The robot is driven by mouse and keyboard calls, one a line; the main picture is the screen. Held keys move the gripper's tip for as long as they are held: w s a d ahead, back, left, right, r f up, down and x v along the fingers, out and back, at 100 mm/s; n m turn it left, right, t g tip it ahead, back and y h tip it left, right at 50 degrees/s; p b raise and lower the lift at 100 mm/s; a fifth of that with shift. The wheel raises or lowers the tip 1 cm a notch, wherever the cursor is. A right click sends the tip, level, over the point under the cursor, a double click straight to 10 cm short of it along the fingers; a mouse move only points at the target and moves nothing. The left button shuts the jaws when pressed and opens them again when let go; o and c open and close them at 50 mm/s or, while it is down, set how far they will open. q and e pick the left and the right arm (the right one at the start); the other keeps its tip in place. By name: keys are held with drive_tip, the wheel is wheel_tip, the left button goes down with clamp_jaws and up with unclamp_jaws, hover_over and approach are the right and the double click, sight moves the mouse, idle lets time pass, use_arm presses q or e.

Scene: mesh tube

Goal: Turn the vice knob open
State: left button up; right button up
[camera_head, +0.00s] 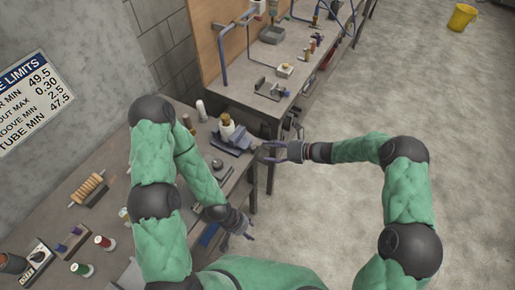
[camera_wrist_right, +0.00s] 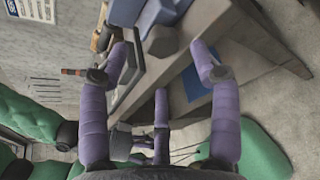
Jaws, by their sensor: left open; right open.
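In the right wrist view, a round dark grey vice knob (camera_wrist_right: 162,41) sits below the blue vice body (camera_wrist_right: 158,12). It lies between the two spread purple fingertips (camera_wrist_right: 165,52), and I see no clear contact. My left gripper (camera_head: 246,233) is open and empty, low near the front edge of the bench.
The near workbench (camera_head: 55,225) holds spools (camera_head: 82,269) and small tools along its left part. A second bench (camera_head: 258,92) with tools stands behind the vice. A yellow bucket (camera_head: 462,17) stands far right. The concrete floor (camera_head: 340,210) on the right is clear.

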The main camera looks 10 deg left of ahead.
sight(257, 148)
drive_tip(key=x, duration=0.6)
drive_tip(key=shift+r, duration=0.1)
drive_tip(key=c, duration=1.1)
